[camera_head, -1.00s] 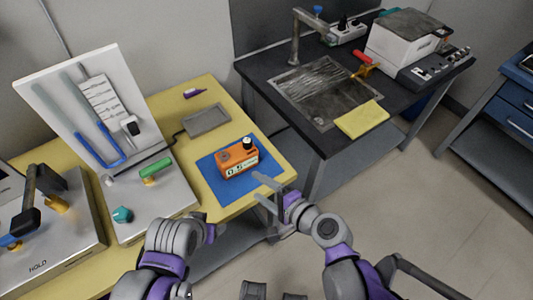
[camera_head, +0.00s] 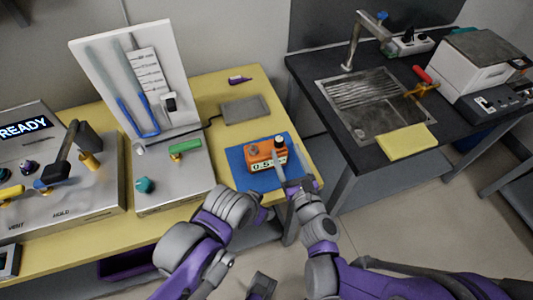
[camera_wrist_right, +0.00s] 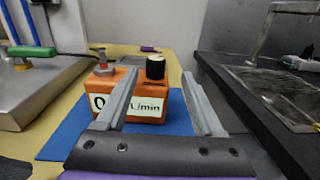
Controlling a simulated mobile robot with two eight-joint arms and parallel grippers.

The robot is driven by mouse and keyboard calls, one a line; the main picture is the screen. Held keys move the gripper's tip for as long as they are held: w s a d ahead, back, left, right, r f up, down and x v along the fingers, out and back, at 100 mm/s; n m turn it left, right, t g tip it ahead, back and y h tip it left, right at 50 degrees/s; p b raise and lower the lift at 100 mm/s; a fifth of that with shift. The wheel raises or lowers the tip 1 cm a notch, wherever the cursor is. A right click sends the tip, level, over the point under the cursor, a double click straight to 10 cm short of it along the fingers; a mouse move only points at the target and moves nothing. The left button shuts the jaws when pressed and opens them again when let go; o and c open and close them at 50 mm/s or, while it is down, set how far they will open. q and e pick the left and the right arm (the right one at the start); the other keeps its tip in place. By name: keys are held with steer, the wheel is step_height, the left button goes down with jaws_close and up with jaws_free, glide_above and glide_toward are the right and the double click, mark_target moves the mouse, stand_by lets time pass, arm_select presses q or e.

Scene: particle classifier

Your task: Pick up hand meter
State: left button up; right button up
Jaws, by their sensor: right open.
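The hand meter is an orange box (camera_head: 266,156) with a dark knob and a pale display, upright on a blue mat (camera_head: 244,180). In the right wrist view the orange meter (camera_wrist_right: 150,101) shows a black knob with a cream top and a label ending in "/min". My right gripper (camera_head: 290,175) is open at the meter's near right side. In the wrist view its fingers (camera_wrist_right: 160,80) point at the meter's front; the left finger covers part of the label. My left forearm and wrist (camera_head: 235,205) reach in below the mat; the left fingers cannot be made out.
The yellow table (camera_head: 232,90) also carries a grey pad (camera_head: 245,110) behind the meter and a flowmeter stand with a white panel (camera_head: 150,60) at left. A dark sink bench (camera_head: 320,85) is at right, beyond a gap.

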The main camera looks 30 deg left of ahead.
mark_target(281, 144)
steer(key=shift+w+a+r, duration=0.15)
steer(key=shift+w+a, duration=0.15)
steer(key=shift+a, duration=0.3)
steer(key=p+x, duration=0.1)
steer(key=x, duration=0.3)
steer(key=shift+a, duration=0.15)
steer(key=shift+s, duration=0.1)
jaws_close()
stand_by(0.7)
